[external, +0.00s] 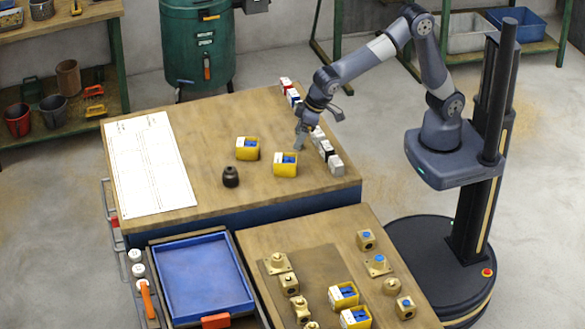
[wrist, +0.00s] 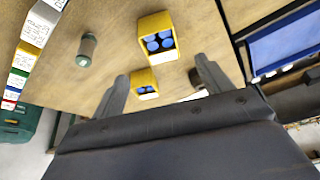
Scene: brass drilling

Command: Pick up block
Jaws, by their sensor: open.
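Several labelled blocks stand in a row along the right edge of the wooden worktop: a red and white one (external: 286,84), a blue and white one (external: 293,97), and white, black and grey ones including a near one (external: 336,165). In the wrist view the row shows at left, with yellow (wrist: 28,56), green (wrist: 17,78) and blue (wrist: 12,93) faces. My gripper (external: 303,140) is just left of the row, partly covering it. Its fingers (wrist: 163,84) are apart and show nothing held. I cannot tell which block the task means.
Two yellow boxes with blue contents (external: 247,149) (external: 285,164) and a dark knob-shaped part (external: 231,177) stand left of my gripper. A white sheet (external: 150,165) covers the left side. A blue tray (external: 203,278) lies in front.

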